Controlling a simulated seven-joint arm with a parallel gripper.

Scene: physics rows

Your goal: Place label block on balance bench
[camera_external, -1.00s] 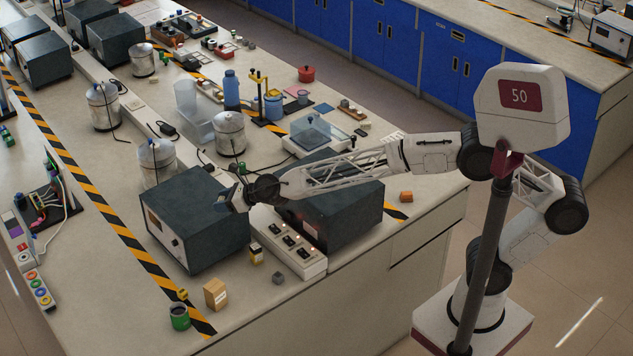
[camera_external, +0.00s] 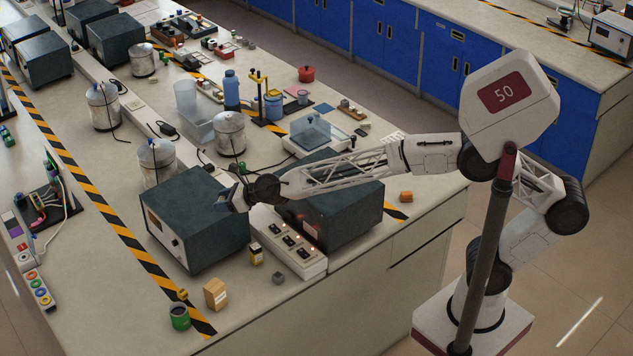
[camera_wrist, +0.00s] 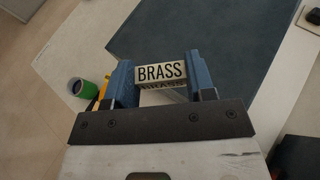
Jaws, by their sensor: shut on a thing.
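The label block (camera_wrist: 160,73) is a small pale block with "BRASS" in dark letters on its face. In the wrist view it sits between the blue fingers of my gripper (camera_wrist: 161,82), which is shut on it. In the outside view my gripper (camera_external: 226,199) is over the dark instrument box (camera_external: 185,215) at the front of the bench (camera_external: 120,290). The block is too small to make out there. A balance with a clear cover (camera_external: 312,132) stands farther back on the bench.
A power strip (camera_external: 290,243) and a second dark box (camera_external: 345,215) are right of the gripper. Metal vessels (camera_external: 229,133) stand behind.

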